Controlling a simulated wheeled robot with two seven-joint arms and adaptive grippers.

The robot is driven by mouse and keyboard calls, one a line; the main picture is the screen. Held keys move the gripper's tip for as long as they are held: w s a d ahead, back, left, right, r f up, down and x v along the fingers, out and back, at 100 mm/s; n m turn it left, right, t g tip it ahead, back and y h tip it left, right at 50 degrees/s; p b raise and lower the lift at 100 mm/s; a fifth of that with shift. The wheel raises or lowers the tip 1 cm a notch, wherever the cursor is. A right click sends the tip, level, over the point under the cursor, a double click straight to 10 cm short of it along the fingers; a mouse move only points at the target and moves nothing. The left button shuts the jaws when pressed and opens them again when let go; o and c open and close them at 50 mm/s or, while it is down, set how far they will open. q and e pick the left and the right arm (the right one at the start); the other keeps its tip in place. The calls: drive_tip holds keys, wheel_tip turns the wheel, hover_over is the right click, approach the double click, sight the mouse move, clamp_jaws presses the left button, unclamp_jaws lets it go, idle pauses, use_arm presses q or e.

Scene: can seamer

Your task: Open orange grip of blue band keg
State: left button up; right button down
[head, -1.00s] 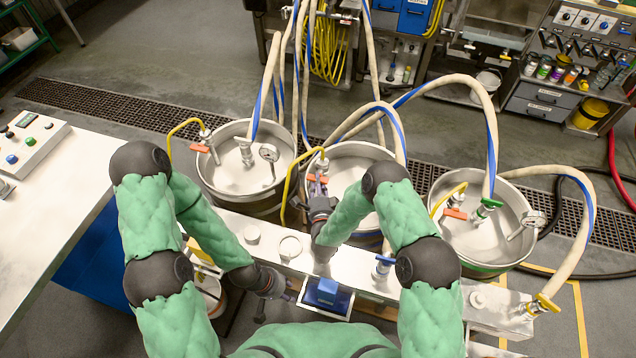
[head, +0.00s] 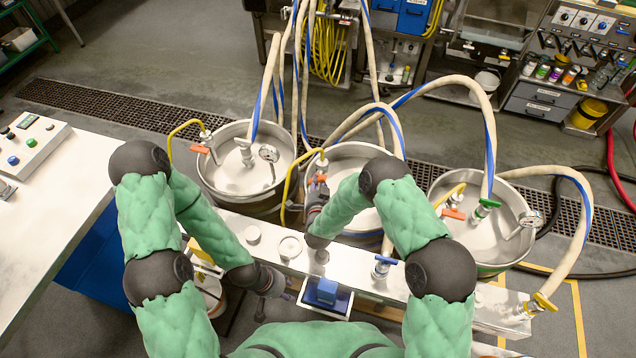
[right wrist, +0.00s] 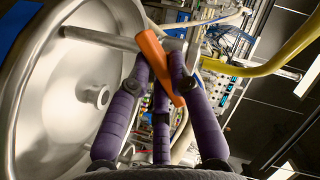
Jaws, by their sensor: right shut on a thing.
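My right gripper (head: 317,192) is at this grip. In the right wrist view the orange grip (right wrist: 152,52) lies slanted between the purple fingers (right wrist: 163,75), which are shut on it. My left gripper (head: 272,284) is low, in front of the left keg and away from the grips; its fingers are too unclear to judge.
A left keg (head: 225,172) and a right keg (head: 478,238) carry orange grips too. Thick hoses arch over all the kegs. A steel bench (head: 345,268) with a blue block (head: 327,290) runs in front. A white table (head: 55,215) stands at left.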

drive_tip(key=shift+n, duration=0.3)
idle(0.4)
drive_tip(key=c, duration=1.1)
unclamp_jaws()
drive_tip(key=v, duration=1.2)
drive_tip(key=shift+r, duration=0.1)
